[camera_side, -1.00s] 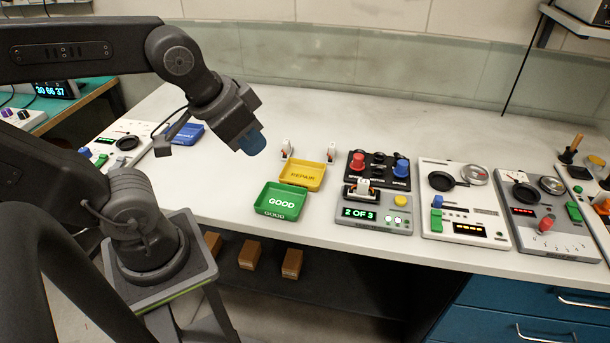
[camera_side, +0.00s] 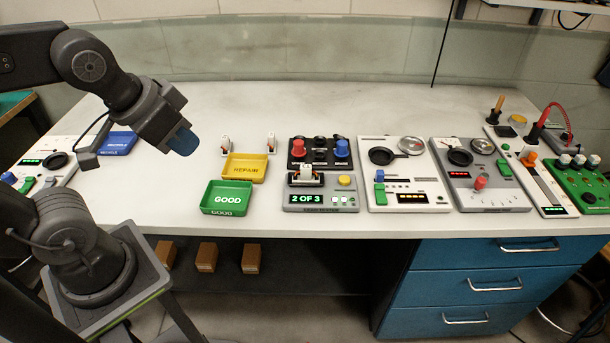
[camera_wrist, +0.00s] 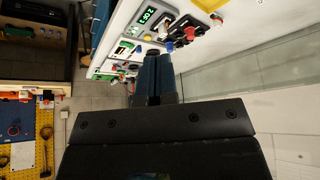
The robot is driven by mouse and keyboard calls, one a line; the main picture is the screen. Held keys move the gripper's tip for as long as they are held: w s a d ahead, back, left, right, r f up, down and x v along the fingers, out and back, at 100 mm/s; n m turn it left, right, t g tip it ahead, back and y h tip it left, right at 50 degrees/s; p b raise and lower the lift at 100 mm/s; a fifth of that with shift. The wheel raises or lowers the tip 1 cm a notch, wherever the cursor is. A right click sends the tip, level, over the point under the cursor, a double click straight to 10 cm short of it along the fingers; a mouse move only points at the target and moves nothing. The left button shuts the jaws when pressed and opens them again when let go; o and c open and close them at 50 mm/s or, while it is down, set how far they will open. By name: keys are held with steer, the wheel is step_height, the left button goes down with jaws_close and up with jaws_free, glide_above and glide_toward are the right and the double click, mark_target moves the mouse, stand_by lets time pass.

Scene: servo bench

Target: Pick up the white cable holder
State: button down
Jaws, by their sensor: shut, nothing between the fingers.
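I cannot tell for sure which thing is the white cable holder. Two small white pieces stand behind the yellow REPAIR tray (camera_side: 262,176), a left white piece (camera_side: 226,144) and a right white piece (camera_side: 271,143). Another white piece (camera_side: 306,174) sits on the grey tester with the 2 OF 3 display. My gripper (camera_side: 184,141), with blue fingers, hangs above the bench to the left of the left white piece, clear of all of them. In the wrist view its blue fingers (camera_wrist: 157,76) are together, with nothing seen between them.
A green GOOD tray (camera_side: 227,212) lies near the front edge, and a blue tray (camera_side: 118,144) is at left. Several instrument panels, such as the white one with a dial (camera_side: 405,195), fill the bench's right side. The back of the bench (camera_side: 330,105) is clear.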

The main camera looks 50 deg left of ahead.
steer(key=c, duration=1)
jaws_free()
steer(key=m+g, duration=0.6)
steer(key=m, duration=0.3)
glide_above(306, 166)
step_height(306, 166, down, 7)
step_height(306, 166, down, 13)
steer(key=shift+f, duration=0.1)
